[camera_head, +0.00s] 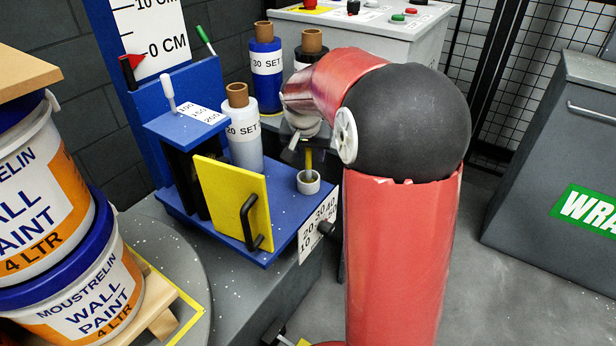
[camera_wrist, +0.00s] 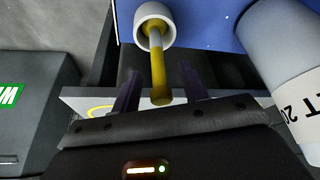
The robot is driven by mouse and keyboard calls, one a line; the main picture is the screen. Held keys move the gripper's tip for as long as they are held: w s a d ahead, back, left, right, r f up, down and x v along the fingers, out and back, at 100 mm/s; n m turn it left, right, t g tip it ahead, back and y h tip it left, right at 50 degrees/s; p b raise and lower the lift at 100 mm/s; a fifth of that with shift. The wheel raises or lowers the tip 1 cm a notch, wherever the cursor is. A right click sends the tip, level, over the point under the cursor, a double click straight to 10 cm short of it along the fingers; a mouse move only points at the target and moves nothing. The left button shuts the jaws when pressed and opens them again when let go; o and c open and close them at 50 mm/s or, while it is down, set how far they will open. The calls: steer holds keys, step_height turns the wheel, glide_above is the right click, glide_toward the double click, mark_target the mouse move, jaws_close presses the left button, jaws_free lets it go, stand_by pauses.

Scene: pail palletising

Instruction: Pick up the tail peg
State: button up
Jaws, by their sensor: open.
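The tail peg looks to be the yellow peg (camera_head: 308,160) standing upright in a small white cup (camera_head: 308,183) on the blue shelf (camera_head: 283,200) of the wrapping machine. In the wrist view the yellow peg (camera_wrist: 158,75) rises out of the white cup (camera_wrist: 154,22) toward the camera. My gripper (camera_wrist: 158,88) is open, with one dark finger on each side of the peg's upper part and a gap on both sides. In the head view my gripper (camera_head: 306,146) is at the peg's top, partly hidden by my red arm.
A white roll (camera_head: 244,135) marked 20 stands left of the cup; it also shows in the wrist view (camera_wrist: 288,70). A blue roll (camera_head: 265,75) and a dark roll (camera_head: 311,50) stand behind. A yellow panel (camera_head: 230,200) with a black handle is at the front left.

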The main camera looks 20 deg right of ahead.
steer(key=shift+w+d+f, duration=0.1)
steer(key=shift+w+f, duration=0.05)
steer(key=shift+f, duration=0.4)
jaws_close()
steer(key=shift+r, duration=0.1)
